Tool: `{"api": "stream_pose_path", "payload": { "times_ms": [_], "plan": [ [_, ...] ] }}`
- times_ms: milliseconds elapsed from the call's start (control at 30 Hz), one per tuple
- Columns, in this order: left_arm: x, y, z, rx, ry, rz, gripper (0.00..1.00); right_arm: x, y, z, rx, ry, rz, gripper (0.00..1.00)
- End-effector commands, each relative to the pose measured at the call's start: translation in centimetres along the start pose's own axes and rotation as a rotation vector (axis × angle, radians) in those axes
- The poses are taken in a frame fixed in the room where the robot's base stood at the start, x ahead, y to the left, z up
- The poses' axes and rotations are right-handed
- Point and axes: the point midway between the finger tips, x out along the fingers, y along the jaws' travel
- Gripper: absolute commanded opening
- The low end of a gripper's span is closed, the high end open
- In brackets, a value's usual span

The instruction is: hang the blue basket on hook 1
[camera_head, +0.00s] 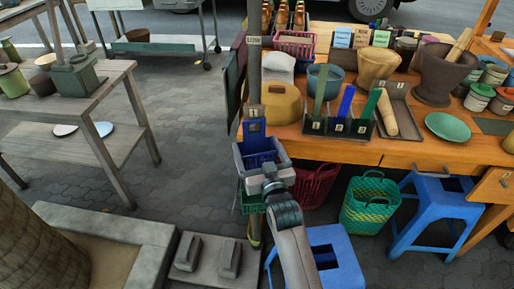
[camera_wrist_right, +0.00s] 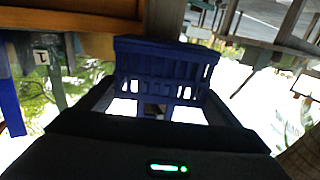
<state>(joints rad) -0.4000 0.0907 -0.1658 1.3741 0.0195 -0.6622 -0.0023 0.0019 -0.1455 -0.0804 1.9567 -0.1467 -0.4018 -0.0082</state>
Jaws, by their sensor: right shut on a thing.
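The blue basket (camera_head: 254,132) is at the grey post (camera_head: 254,75), just left of the orange table. My right gripper (camera_head: 262,168) is shut on its near side, and it also shows in the right wrist view (camera_wrist_right: 165,72). A small pale tag (camera_head: 253,113) sits on the post just above the basket; its mark is too small to read surely. The hook itself is hidden or too small to make out, so I cannot tell whether the basket touches it. My left gripper is not in view.
The orange table (camera_head: 400,152) holds a yellow-brown domed pot (camera_head: 272,103), a dark holder (camera_head: 338,128), and a stone mortar (camera_head: 440,75). A red basket (camera_head: 316,185), a green basket (camera_head: 370,205) and blue stools (camera_head: 437,210) stand below.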

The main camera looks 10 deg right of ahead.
Motion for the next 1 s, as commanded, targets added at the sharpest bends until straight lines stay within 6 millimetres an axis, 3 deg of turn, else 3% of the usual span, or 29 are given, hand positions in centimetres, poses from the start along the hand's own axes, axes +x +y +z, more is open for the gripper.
{"api": "stream_pose_path", "payload": {
  "times_ms": [33, 67, 567, 767, 1000],
  "plan": [
    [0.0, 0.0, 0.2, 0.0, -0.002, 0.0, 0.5, 0.2, 0.2, -0.1, -0.002, 0.002, 0.002, 0.93],
    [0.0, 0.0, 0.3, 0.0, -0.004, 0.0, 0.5, 0.2, 0.2, -0.1, -0.002, 0.002, 0.002, 1.0],
    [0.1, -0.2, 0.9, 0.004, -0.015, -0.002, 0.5, -1.1, 0.0, 0.1, -0.001, -0.001, 0.001, 1.0],
    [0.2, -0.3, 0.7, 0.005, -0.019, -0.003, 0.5, -3.9, 0.1, 0.2, -0.001, -0.003, 0.001, 1.0],
    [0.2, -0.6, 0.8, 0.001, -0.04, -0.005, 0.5, -8.5, 0.1, 0.2, -0.001, -0.002, 0.001, 1.0]
  ]
}}
